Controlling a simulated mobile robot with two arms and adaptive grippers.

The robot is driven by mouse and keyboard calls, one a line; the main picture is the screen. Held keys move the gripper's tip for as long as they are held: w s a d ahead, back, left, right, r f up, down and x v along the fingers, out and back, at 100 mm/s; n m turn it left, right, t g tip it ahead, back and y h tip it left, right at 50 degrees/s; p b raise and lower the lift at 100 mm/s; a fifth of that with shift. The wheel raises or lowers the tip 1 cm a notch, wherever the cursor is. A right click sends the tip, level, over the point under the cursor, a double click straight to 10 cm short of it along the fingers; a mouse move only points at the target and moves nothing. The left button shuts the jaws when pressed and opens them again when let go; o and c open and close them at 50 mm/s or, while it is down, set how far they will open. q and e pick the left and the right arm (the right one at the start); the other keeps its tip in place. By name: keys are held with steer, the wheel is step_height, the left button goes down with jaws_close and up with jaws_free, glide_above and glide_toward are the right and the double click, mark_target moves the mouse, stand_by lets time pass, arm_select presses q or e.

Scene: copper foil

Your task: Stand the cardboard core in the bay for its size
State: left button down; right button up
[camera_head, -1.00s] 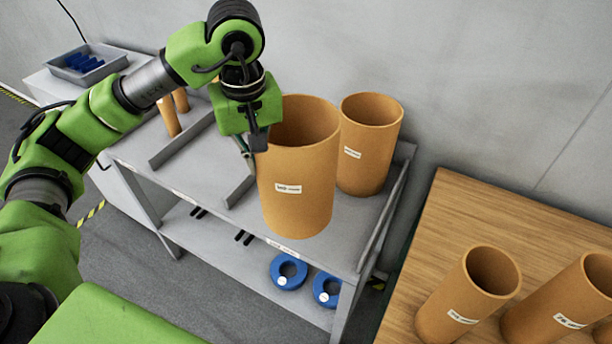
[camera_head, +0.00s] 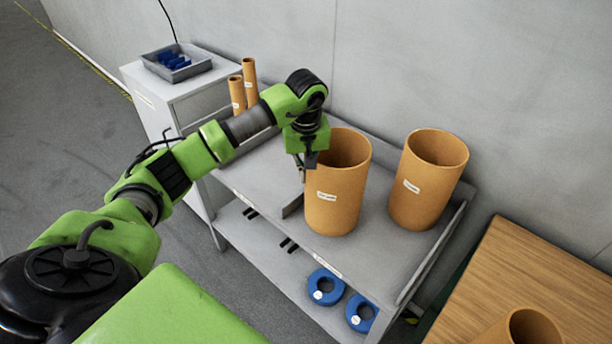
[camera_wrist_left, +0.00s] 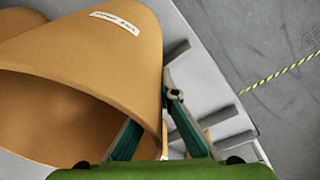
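A wide cardboard core (camera_head: 335,200) with a white label is upright at the front of the grey rack's right bay. I cannot tell whether its base touches the shelf. My left gripper (camera_head: 303,172) is at its left rim. In the left wrist view the core (camera_wrist_left: 80,50) fills the left side, and the gripper's fingers (camera_wrist_left: 155,125) straddle its wall, one inside and one outside, closed on it. Another wide core (camera_head: 428,185) stands to its right, apart from it. A low divider (camera_head: 292,206) is left of the held core. My right gripper is not in view.
Two slim cores (camera_head: 250,82) stand at the rack's far left. Blue rings (camera_head: 326,287) lie on the lower shelf. A grey tray (camera_head: 176,64) with blue pieces sits on a cabinet. A wooden table (camera_head: 500,280) at right bears another core (camera_head: 528,328).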

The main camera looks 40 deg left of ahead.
arm_select(q)
step_height(320, 180, down, 2)
steer(key=shift+p, duration=0.4)
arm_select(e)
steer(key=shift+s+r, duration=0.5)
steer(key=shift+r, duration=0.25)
arm_select(q)
steer(key=shift+f, duration=0.1)
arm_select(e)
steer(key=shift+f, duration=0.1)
arm_select(q)
steer(key=shift+f, duration=0.15)
steer(key=c, duration=2.3)
jaws_free()
steer(key=shift+d, duration=0.1)
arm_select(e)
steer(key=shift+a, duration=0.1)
